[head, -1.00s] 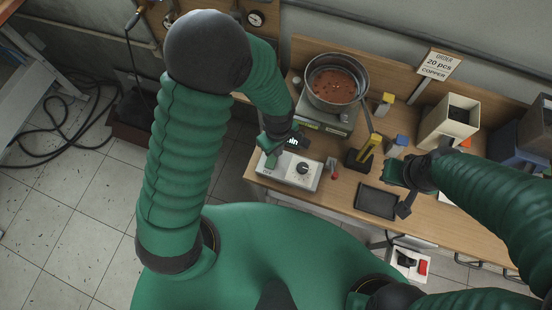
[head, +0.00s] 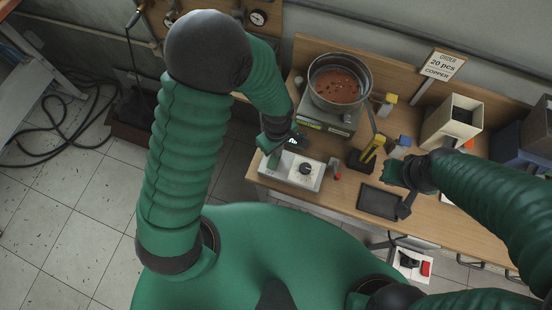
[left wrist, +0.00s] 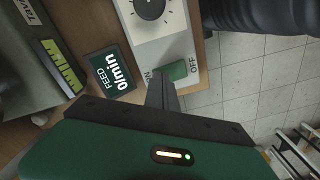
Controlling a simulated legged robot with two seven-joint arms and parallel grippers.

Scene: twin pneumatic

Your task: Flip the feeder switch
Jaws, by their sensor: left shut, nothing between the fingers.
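The feeder control box (head: 305,184) is a pale box with a black round knob near the front left of the bench. In the left wrist view the box (left wrist: 160,48) shows its green switch (left wrist: 174,70) between the ON and OFF labels. My left gripper (head: 277,147) is over the left end of the box. Its shut, empty fingers (left wrist: 161,92) reach the switch from the ON side, very close to it; contact is unclear. A dark display reading FEED (left wrist: 107,74) stands beside the box. My right gripper (head: 389,172) is above the bench near a black tray; its fingers are unclear.
A metal bowl of copper pieces (head: 339,84) sits on a machine behind the box. A black tray (head: 380,201), a yellow-and-black holder (head: 369,153), a pale bin (head: 452,120) and an order sign (head: 443,64) stand to the right. A red-buttoned box (head: 410,264) is below the bench edge.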

